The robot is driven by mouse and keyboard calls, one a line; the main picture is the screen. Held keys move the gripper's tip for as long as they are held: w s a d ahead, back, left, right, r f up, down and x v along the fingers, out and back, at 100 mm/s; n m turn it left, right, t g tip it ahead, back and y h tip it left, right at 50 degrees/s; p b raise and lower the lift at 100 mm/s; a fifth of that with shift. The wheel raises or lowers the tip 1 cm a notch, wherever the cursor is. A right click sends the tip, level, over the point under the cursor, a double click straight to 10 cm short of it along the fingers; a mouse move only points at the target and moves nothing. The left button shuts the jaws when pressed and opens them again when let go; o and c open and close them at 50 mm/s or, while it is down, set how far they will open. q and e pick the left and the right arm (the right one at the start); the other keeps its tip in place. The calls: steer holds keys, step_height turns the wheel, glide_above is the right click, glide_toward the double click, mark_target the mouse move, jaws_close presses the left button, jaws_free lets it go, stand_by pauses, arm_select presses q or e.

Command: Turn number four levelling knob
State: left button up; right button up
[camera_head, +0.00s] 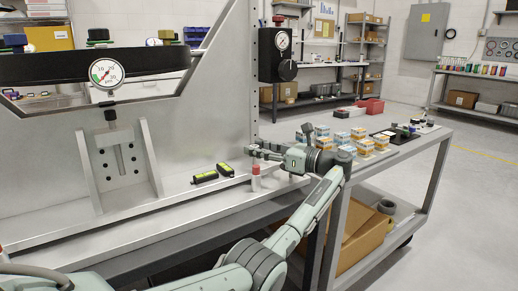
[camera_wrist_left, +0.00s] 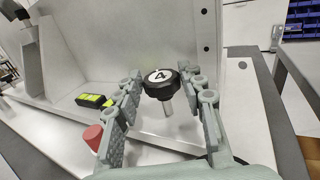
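The number four levelling knob (camera_wrist_left: 160,78) is black and round, with a white face marked 4. It sits on a thin metal shaft in the left wrist view. My left gripper (camera_wrist_left: 163,77) is open, with one finger on each side of the knob. The gaps are very small, and I cannot tell whether either finger touches it. In the head view my left gripper (camera_head: 259,153) is at the right end of the fixture's base, and the knob cannot be made out there. My right gripper is not in view.
A red-topped post (camera_wrist_left: 93,137) stands close beside the left finger. Black-and-yellow blocks (camera_head: 204,177) lie on the metal ledge. The fixture's upright plate (camera_head: 215,110) rises behind. Small boxes (camera_head: 340,138) crowd the table to the right.

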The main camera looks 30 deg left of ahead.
arm_select(q)
steer(key=o, duration=0.3)
steer(key=d, duration=1.2)
steer(key=shift+w, duration=0.25)
